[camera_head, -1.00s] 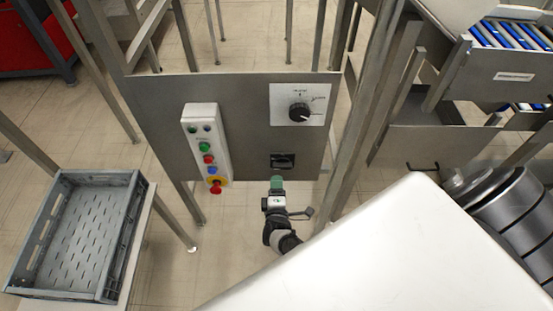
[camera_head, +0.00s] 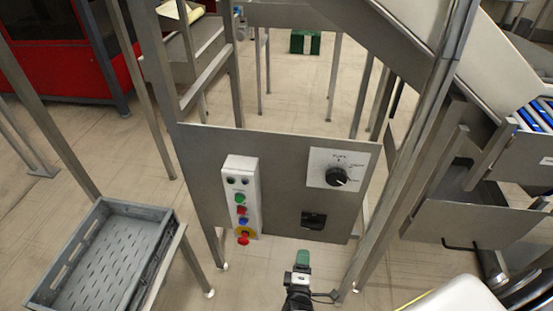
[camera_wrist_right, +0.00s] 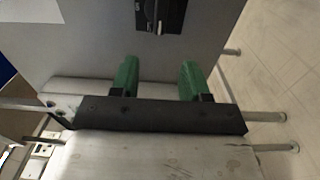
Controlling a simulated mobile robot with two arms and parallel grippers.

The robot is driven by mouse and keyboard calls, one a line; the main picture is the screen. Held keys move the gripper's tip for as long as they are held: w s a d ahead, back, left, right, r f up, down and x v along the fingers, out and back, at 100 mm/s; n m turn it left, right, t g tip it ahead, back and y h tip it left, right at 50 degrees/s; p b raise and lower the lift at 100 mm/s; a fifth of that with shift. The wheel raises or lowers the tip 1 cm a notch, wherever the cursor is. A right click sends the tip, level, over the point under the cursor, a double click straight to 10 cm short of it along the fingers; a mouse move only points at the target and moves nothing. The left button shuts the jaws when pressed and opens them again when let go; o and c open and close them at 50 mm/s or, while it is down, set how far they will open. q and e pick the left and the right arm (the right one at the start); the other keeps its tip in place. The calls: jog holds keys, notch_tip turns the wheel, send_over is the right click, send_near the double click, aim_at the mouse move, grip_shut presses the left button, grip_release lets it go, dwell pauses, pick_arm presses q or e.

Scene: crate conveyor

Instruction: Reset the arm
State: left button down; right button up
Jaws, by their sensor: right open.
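My right gripper (camera_head: 302,258) shows at the bottom centre of the head view, in front of and below the metal control panel (camera_head: 285,190). In the right wrist view its two green fingers (camera_wrist_right: 158,80) are apart with nothing between them, so it is open and empty. The black switch (camera_head: 314,220) on the panel is just above the gripper in the head view and also shows at the top of the right wrist view (camera_wrist_right: 160,14). The gripper appears apart from it. My left gripper is not in view.
A white button box (camera_head: 240,190) and a black rotary knob (camera_head: 337,177) are on the panel. A grey crate (camera_head: 62,246) sits on a stand at left. Metal posts (camera_head: 408,170) flank the panel. A red cabinet (camera_head: 52,60) and green crate (camera_head: 305,42) are behind on open floor.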

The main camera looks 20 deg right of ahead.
jog(key=s+a+f+m+g+y, duration=0.3)
jog(key=s+f+g+y, duration=0.2)
jog(key=s+f+y, duration=0.55)
jog(key=s+d+f+m+g, duration=0.1)
jog(key=s+f+m+g, duration=0.2)
jog(key=s, duration=1)
jog(key=s+d+f+m+g+h, duration=0.1)
jog(key=s+f+m+g, duration=0.2)
jog(key=s, duration=1)
notch_tip(320, 180, down, 4)
jog(key=g, duration=0.3)
jog(key=shift+f, duration=0.15)
